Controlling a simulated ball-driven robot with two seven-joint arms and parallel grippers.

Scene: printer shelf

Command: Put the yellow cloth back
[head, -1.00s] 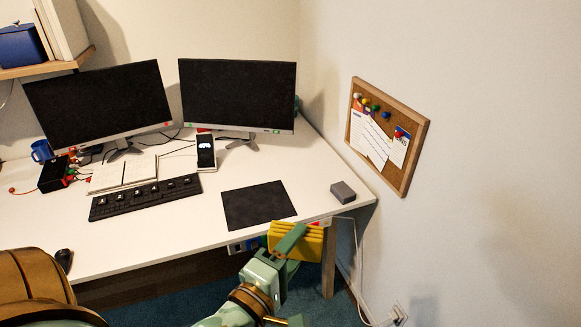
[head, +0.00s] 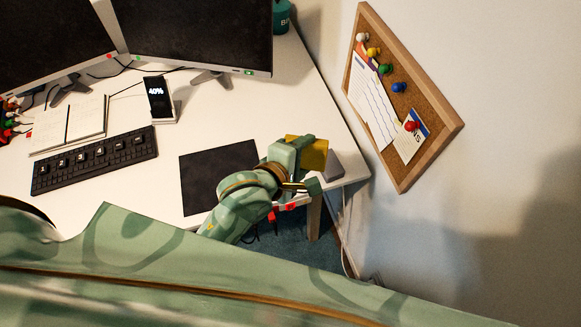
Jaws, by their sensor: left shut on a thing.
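The yellow cloth (head: 314,154) is in the head view near the right corner of the white desk (head: 222,125). My left gripper (head: 307,162) is shut on it, with the arm reaching over the right part of the black mat. The cloth is partly hidden by the gripper. It appears above the desk's right end, close to a small grey box (head: 334,167); I cannot tell whether it touches the box or the desk. My right gripper is not in view.
The black mat (head: 210,170), a numbered keyboard (head: 95,160), an open notebook (head: 65,125) and a phone on a stand (head: 158,98) are on the desk. Two monitors (head: 195,30) stand behind. A cork board (head: 400,100) hangs on the right wall.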

